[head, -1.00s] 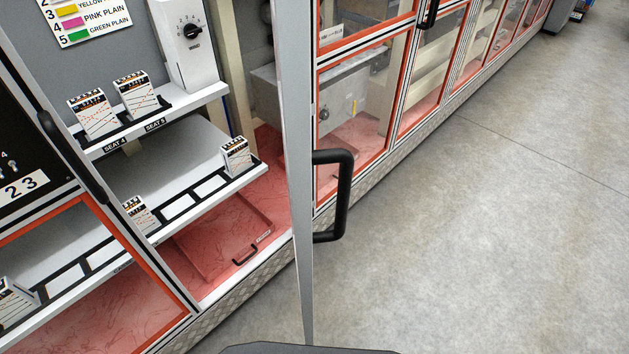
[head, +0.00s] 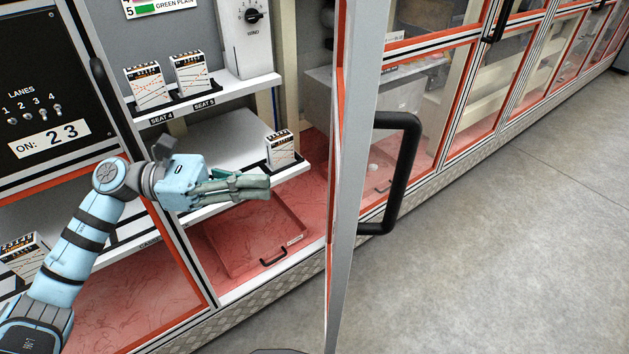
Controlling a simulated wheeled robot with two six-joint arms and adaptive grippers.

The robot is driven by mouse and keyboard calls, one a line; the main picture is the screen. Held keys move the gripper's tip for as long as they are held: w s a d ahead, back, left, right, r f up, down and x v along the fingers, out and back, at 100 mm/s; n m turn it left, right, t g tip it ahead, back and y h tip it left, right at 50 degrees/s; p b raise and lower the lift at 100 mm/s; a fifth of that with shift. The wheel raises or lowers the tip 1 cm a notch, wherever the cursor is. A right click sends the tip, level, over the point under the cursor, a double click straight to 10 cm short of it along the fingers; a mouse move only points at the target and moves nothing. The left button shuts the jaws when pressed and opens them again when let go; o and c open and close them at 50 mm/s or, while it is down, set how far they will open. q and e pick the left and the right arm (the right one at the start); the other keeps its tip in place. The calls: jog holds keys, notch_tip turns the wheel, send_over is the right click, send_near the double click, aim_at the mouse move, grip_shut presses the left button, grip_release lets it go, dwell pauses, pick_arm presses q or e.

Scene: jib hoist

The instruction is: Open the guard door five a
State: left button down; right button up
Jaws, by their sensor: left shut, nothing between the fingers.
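The guard door (head: 350,200) stands swung out from the machine front, seen nearly edge-on, with its opening uncovered to its left. Its black bar handle (head: 404,175) is on the right side of the door. No label reading five a can be made out on it. My left gripper (head: 268,187) is shut and empty. It is in front of the lower white shelf, left of the door and apart from it, pointing right. My right gripper is not in view.
Shelves hold card packs (head: 193,72), one (head: 281,149) near the left gripper. A red tray (head: 250,235) with a small black handle lies below. Closed red-framed panels (head: 490,90) run to the upper right. The concrete floor (head: 500,250) at right is clear.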

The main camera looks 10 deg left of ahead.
aim_at(338, 186)
pick_arm(q)
jog(key=p+x, duration=0.1)
jog(key=x, duration=0.3)
jog(key=p+x, duration=0.1)
jog(key=x, duration=0.3)
jog(key=shift+w+d+r, duration=0.1)
jog(key=shift+d+r, duration=0.15)
jog(key=shift+d, duration=0.1)
jog(key=shift+w+d+f+p, duration=0.15)
jog(key=shift+d+p, duration=0.2)
jog(key=shift+d, duration=0.2)
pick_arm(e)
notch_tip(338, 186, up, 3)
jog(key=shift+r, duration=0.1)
